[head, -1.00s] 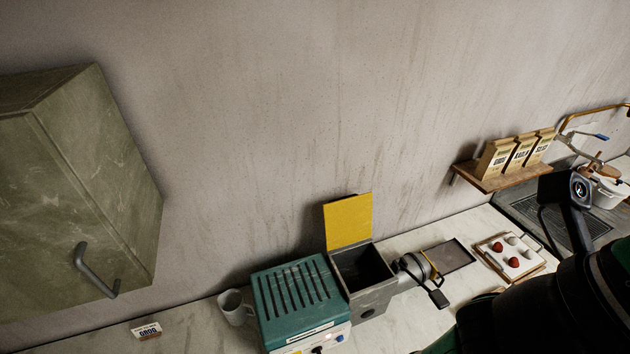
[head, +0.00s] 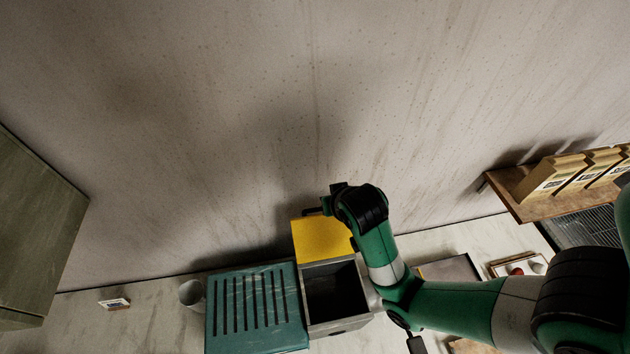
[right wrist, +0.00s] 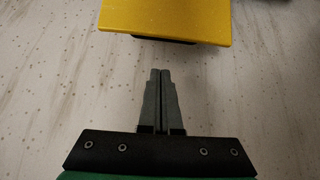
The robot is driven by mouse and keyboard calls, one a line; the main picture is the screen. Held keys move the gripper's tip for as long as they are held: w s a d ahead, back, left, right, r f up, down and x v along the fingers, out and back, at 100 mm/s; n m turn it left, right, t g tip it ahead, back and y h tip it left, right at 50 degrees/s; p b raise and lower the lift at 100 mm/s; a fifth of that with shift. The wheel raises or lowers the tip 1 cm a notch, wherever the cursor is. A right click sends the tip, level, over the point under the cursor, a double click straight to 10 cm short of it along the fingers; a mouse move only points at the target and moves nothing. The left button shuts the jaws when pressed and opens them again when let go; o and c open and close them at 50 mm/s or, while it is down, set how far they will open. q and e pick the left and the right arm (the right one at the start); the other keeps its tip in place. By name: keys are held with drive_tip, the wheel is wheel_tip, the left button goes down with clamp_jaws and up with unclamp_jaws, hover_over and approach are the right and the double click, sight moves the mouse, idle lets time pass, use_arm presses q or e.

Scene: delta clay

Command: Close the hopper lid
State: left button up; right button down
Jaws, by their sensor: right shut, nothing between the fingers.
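The yellow hopper lid (head: 318,240) stands open at the back of the grey hopper (head: 339,328), whose dark inside shows. In the right wrist view the lid (right wrist: 168,18) fills the top, with a dark strip under its edge. My right gripper (right wrist: 160,73) is shut and empty, its fingertips pointing at the lid's edge with a small gap in the picture. In the head view my right arm reaches in from the right, with its wrist beside and above the lid's upper right; the fingertips (head: 312,211) are dark and small near the lid's top edge. My left gripper is not in view.
A teal slotted machine (head: 257,305) stands left of the hopper, with a mug (head: 191,294) beyond it. The wall is close behind the lid.

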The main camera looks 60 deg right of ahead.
drive_tip(key=shift+s+d+f, duration=0.25)
drive_tip(key=shift+s+f, duration=0.25)
drive_tip(key=shift+s, duration=0.2)
drive_tip(key=shift+m+g, duration=0.3)
drive_tip(key=x, duration=1)
drive_tip(key=shift+a+r, duration=0.1)
drive_tip(key=shift+a, duration=0.05)
